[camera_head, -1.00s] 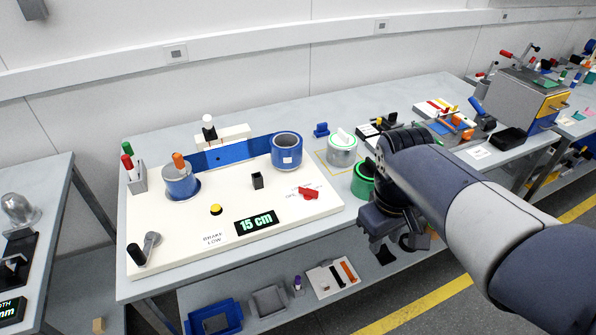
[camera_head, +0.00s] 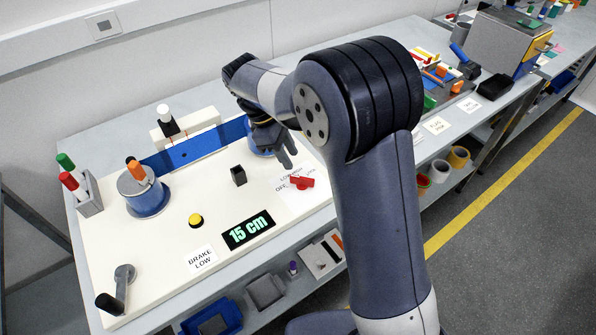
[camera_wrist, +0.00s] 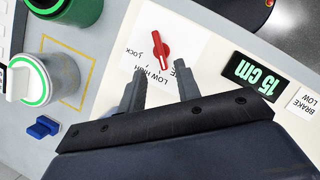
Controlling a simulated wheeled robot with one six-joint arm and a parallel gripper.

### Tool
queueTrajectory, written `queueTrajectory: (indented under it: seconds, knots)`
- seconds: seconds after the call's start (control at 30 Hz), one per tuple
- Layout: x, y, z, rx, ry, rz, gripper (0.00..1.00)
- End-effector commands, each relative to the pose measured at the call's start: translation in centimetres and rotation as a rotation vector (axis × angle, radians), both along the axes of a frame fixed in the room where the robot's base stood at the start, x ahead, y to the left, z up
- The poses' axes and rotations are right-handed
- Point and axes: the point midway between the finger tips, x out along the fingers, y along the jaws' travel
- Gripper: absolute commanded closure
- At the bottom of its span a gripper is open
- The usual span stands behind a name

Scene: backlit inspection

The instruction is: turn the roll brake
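The red knob (camera_head: 301,183), which I take as the roll brake, sits on a white label plate at the right end of the white board (camera_head: 190,265). The label words OFF, LOW, HIGH and LOCK show partly around it. In the wrist view the red knob (camera_wrist: 162,42) lies beyond my fingertips, roughly in line with the gap. My gripper (camera_head: 282,150) is above the board, behind the knob in the head view. In the wrist view my gripper (camera_wrist: 160,88) is open and empty, its fingers apart from the knob. A small card (camera_head: 202,259) reads BRAKE LOW.
A display (camera_head: 248,229) reads 15 cm. A blue strip (camera_head: 200,147) runs between a left roll (camera_head: 145,192) and a right roll (camera_head: 262,141), partly hidden by my gripper. A black post (camera_head: 239,175), yellow button (camera_head: 196,220) and crank (camera_head: 121,287) stand on the board.

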Motion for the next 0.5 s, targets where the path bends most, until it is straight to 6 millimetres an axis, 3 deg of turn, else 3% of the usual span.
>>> queueTrajectory:
  seconds: [0.3,0.5]
  knots:
    - [-0.6,-2.3,-5.4,0.0,0.003,-0.002,0.68]
    - [-0.8,-2.9,-7.1,0.001,0.0,-0.003,0.68]
